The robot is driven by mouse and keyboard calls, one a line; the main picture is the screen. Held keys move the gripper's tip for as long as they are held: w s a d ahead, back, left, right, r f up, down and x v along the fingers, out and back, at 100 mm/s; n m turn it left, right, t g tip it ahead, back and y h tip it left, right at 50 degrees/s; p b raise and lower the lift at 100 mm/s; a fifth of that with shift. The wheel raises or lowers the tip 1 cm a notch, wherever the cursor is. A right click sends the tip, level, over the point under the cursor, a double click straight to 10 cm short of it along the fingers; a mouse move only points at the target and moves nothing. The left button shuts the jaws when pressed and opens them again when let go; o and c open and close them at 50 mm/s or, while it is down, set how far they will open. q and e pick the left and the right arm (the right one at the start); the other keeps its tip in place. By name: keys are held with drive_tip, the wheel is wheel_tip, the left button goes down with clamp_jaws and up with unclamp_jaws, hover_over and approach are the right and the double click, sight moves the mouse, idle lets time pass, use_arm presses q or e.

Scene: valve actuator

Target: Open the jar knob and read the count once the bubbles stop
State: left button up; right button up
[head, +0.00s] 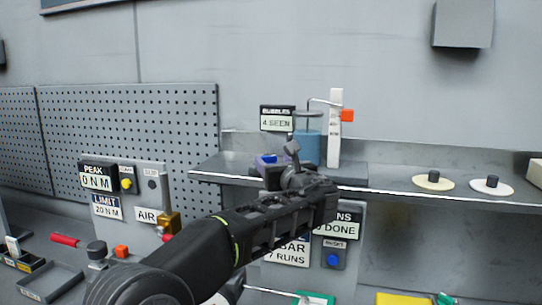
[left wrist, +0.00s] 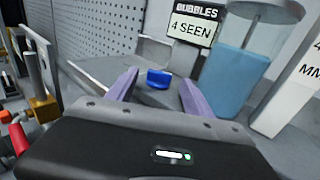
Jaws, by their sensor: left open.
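The blue knob (left wrist: 159,78) sits on a grey block on the shelf, between my left gripper's two purple fingers in the left wrist view. My left gripper (left wrist: 157,84) is open around it, with a gap seen at each side; contact is not visible. In the head view the gripper (head: 270,161) reaches over the shelf, and its wrist hides part of the block. The blue jar (head: 306,148) stands just behind and to the right. The bubble sign (head: 277,118) reads "4 SEEN". Bubbles in the jar cannot be made out. My right gripper is out of view.
A white upright post (head: 334,135) with an orange tab stands right of the jar. Two discs with dark pegs (head: 434,181) lie farther right on the shelf (head: 392,184). Below left is a panel with a yellow button (head: 126,184) and a brass fitting (head: 169,221).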

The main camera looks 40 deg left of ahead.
sight(270, 158)
use_arm(q)
drive_tip(key=shift+p+x, duration=0.35)
drive_tip(key=shift+x, duration=1.2)
drive_tip(key=shift+c, duration=0.4)
clamp_jaws()
